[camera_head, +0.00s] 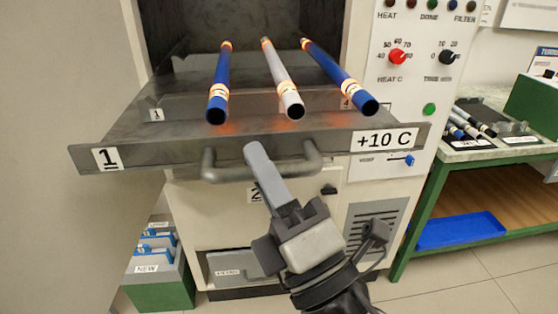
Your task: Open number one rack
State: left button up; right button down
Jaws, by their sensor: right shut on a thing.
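The number one rack (190,152) is a dark metal tray labelled "1" and "+10 C". It sticks out of the furnace opening toward me. A blue rod (217,90), a grey-white rod (285,82) and another blue rod (340,77) lie on it, with orange-glowing bands. The grey bar handle (228,174) is on the rack's front. My right gripper (259,160) reaches up from below and is shut on the handle; its finger hides the bar's middle. My left gripper is not in view.
The control panel (425,60) with knobs and lamps is at right. Below the rack are a lower front marked "2" and a vent (370,235). A green-framed bench (430,200) stands at right. A green bin (160,280) of blue-topped items stands lower left.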

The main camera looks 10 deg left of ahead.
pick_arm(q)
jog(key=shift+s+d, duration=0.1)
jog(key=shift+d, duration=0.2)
pick_arm(e)
jog(key=shift+s+d, duration=0.15)
jog(key=shift+s, duration=0.4)
jog(key=c, duration=1.4)
grip_release()
jog(key=shift+o, duration=0.2)
